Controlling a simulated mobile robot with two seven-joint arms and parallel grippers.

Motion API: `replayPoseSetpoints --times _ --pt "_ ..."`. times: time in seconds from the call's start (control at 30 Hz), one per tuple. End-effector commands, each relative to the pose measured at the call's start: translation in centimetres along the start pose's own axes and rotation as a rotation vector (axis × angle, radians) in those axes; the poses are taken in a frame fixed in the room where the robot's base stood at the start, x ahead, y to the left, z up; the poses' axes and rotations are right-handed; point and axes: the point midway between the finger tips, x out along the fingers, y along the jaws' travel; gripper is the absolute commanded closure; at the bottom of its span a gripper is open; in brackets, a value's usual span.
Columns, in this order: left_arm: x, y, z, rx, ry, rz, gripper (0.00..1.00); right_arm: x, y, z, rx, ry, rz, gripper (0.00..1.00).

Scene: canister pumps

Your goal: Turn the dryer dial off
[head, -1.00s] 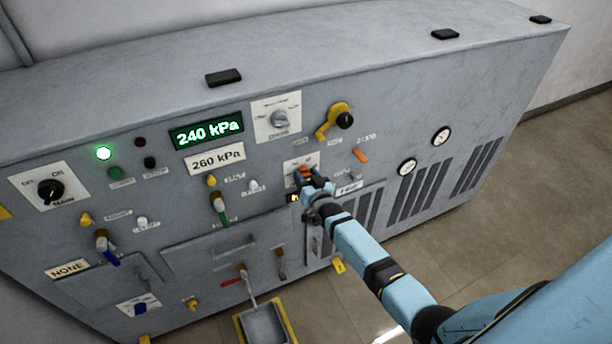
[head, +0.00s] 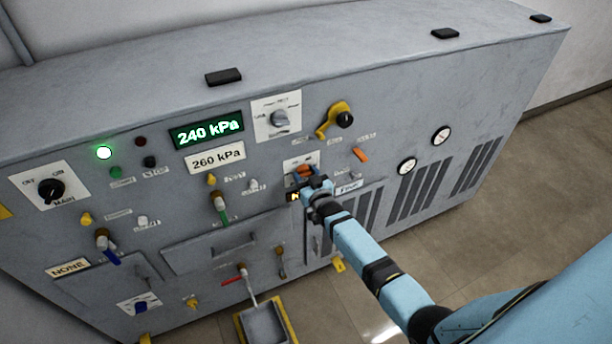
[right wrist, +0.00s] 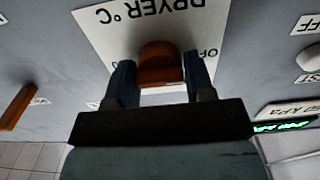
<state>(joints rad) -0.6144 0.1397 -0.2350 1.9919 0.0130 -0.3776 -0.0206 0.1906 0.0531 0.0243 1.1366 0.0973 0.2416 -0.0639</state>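The dryer dial is an orange-brown knob (right wrist: 160,62) on a white plate (right wrist: 105,28) marked "DRYER °C", which is upside down in the right wrist view. Part of an "OFF" mark shows beside the knob. The dial's exact setting cannot be read. My left gripper is not in view.
An orange lever (head: 361,155) and a yellow handle (head: 335,120) are close by on the grey panel. A selector dial (head: 279,118) is above and left. The pressure display (head: 206,131) reads 240 kPa. A tray (head: 263,325) stands low in front. Floor at right is clear.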

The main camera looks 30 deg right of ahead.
Motion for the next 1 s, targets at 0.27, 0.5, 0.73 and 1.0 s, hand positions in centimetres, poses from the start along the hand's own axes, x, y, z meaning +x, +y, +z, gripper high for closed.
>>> replayPoseSetpoints --times 0.27,0.5,0.73,1.0 --pt "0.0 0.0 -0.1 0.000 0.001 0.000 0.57 0.0 0.0 0.0 0.001 0.000 0.000 0.29" --pt "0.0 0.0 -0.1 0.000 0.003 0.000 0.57 -1.3 0.0 0.1 0.002 -0.001 0.000 0.29" --pt "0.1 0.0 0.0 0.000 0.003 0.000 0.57 -6.2 0.0 0.2 0.001 -0.002 0.000 0.29" --pt "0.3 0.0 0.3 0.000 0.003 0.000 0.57 -11.7 0.0 0.1 0.001 -0.001 0.000 0.29"
